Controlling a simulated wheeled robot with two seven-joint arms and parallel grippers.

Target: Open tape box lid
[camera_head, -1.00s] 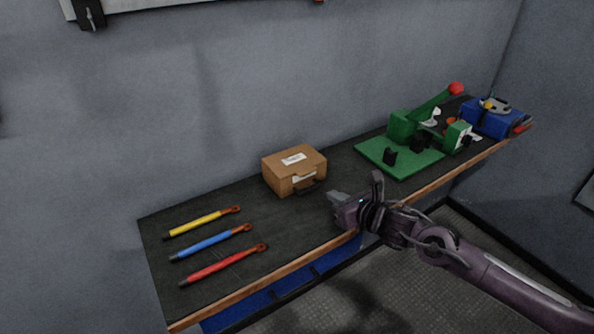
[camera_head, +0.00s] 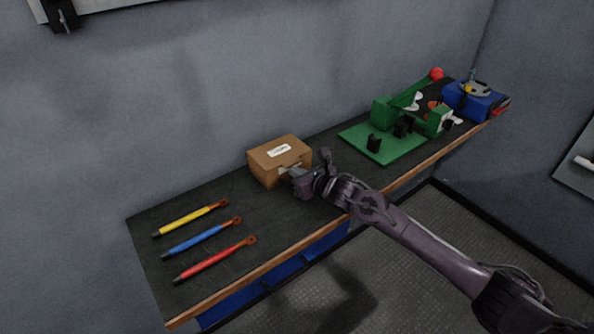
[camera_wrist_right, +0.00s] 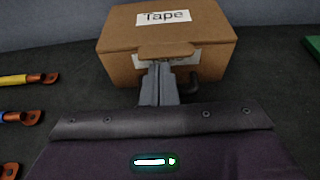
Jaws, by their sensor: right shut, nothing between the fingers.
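The tape box (camera_head: 270,156) is a brown carton with a white label on its lid, standing on the dark workbench. Its lid is down. In the right wrist view the box (camera_wrist_right: 118,66) shows the word "Tape" on top, and a lid tab (camera_wrist_right: 166,51) sticks out over the front. My right gripper (camera_head: 296,174) is at the front of the box. In the wrist view its shut fingers (camera_wrist_right: 159,68) are at the tab's front edge, seemingly just under it; contact cannot be told. They hold nothing. My left gripper is not in view.
Yellow (camera_head: 190,218), blue (camera_head: 202,239) and red (camera_head: 214,261) tools lie on the bench (camera_head: 145,241) left of the box. A green press (camera_head: 383,144) and a blue case (camera_head: 474,101) stand to the right. The wall is close behind.

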